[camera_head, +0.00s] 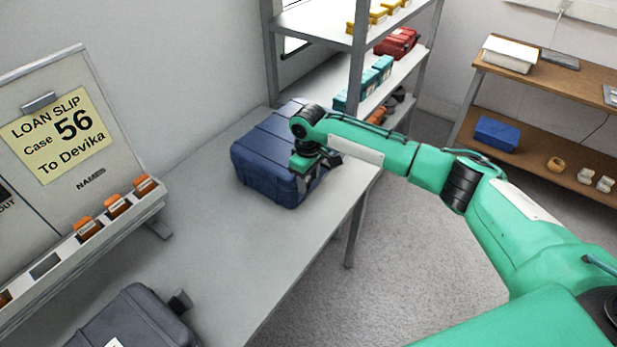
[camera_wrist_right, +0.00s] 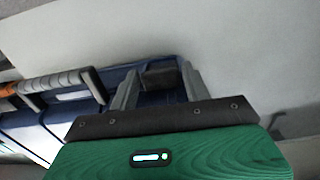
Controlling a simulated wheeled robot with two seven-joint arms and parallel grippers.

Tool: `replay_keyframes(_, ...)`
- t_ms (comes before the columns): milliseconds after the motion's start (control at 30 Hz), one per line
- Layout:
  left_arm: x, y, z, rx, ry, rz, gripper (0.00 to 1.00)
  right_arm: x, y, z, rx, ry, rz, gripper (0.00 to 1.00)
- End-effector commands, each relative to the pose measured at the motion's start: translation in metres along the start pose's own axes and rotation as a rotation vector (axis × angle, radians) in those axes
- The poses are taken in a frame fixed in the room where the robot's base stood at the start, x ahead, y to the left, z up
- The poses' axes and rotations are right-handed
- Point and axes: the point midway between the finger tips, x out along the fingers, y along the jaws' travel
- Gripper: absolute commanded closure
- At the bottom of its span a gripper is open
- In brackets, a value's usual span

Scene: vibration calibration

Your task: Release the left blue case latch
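The blue case (camera_head: 268,150) stands closed at the far end of the grey table. My right gripper (camera_head: 316,170) is at the case's right-hand face, which my arm partly hides. In the right wrist view, the gripper's two grey fingers (camera_wrist_right: 158,82) are apart, one on each side of a dark latch (camera_wrist_right: 159,76) on the blue case (camera_wrist_right: 125,72). Small gaps seem to show between latch and fingers; contact is unclear. The grey case handle (camera_wrist_right: 55,82) is left of the fingers, with an orange part at its end. My left gripper is not in view.
A dark grey case (camera_head: 130,322) stands at the near end of the table (camera_head: 225,245). A board with a yellow loan slip (camera_head: 58,135) and orange tags stands left. A metal shelf rack (camera_head: 357,60) is behind the blue case. Open floor lies right of the table.

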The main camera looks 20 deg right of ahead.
Motion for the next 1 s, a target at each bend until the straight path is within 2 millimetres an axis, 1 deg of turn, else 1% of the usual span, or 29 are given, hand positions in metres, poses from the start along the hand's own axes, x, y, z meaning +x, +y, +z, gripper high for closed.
replay_keyframes(33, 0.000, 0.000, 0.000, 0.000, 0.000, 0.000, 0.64, 0.000, 0.000, 0.000, 0.000, 0.000, 0.000, 0.62)
replay_keyframes(133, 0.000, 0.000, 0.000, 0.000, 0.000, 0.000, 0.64, 0.000, 0.000, 0.000, 0.000, 0.000, 0.000, 0.81)
replay_keyframes(367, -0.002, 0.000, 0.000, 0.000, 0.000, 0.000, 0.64, -0.001, 0.000, 0.001, 0.001, 0.014, 0.000, 0.81)
replay_keyframes(567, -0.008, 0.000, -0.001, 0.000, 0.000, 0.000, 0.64, 0.000, 0.000, 0.005, 0.001, 0.083, -0.002, 0.81)
replay_keyframes(800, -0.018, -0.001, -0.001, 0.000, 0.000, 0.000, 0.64, 0.004, 0.000, 0.014, 0.002, 0.260, -0.002, 0.81)
replay_keyframes(1000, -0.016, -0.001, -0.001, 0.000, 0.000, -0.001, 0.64, 0.011, 0.000, 0.021, 0.003, 0.450, -0.001, 0.81)
